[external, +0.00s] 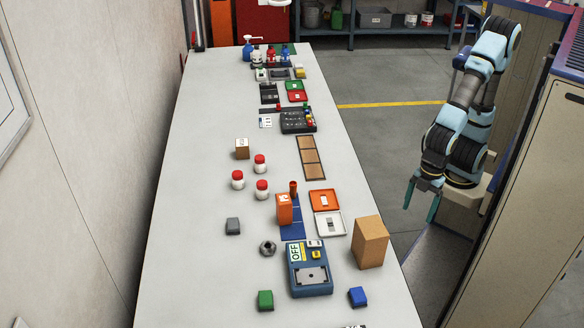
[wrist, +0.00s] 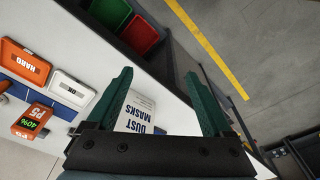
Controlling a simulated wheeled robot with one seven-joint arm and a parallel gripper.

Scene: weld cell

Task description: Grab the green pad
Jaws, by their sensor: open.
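A small green pad (external: 265,300) lies on the white table near its front, left of the blue device. My gripper (external: 421,200) hangs to the right of the table, beyond its right edge and well away from the green pad. In the wrist view its two dark green fingers (wrist: 157,100) are spread apart with nothing gripped. A white dust masks box (wrist: 136,112) shows between and beyond the fingers. The green pad does not show in the wrist view.
The blue OFF device (external: 309,269) stands right of the pad, and a blue block (external: 358,297) lies farther right. A hex nut (external: 268,248) and a grey block (external: 232,226) lie behind. A tall brown box (external: 370,242) stands by the right edge. The table's left front is clear.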

